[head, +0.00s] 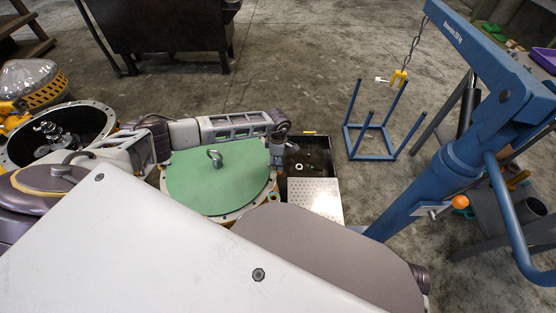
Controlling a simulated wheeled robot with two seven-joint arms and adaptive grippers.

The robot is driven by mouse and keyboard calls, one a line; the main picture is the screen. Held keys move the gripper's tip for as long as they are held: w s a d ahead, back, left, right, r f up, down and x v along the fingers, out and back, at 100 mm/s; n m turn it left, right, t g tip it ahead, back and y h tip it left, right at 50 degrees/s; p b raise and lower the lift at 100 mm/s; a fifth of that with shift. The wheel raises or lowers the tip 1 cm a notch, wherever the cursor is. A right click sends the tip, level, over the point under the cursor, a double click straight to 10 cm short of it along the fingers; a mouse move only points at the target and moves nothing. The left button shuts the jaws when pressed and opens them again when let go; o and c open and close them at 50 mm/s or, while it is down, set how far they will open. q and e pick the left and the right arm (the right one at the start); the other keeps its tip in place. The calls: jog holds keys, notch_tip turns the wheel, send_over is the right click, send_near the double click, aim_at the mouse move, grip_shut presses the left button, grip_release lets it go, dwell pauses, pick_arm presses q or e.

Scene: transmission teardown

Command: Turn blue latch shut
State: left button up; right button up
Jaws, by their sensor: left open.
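My left gripper (277,160) points down at the right edge of the round green cover (232,188). It is small in the view, and its open fingers are hard to make out. The green cover has a grey hook or eye (214,157) on top and sits inside a metal rim (233,217). I cannot make out a blue latch; it may be hidden by my gripper or arm. My right gripper is not in view.
A dark tray (309,145) with small parts and a perforated plate (316,197) lies right of the cover. A blue hoist (457,158) and a blue frame stand (368,127) are farther right. An open round housing (95,118) is at left.

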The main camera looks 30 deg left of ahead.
pick_arm(q)
jog(key=shift+r, duration=0.15)
notch_tip(320, 180, up, 12)
jog(key=shift+f, duration=0.2)
dwell(0.6)
jog(key=shift+s, duration=0.15)
dwell(0.5)
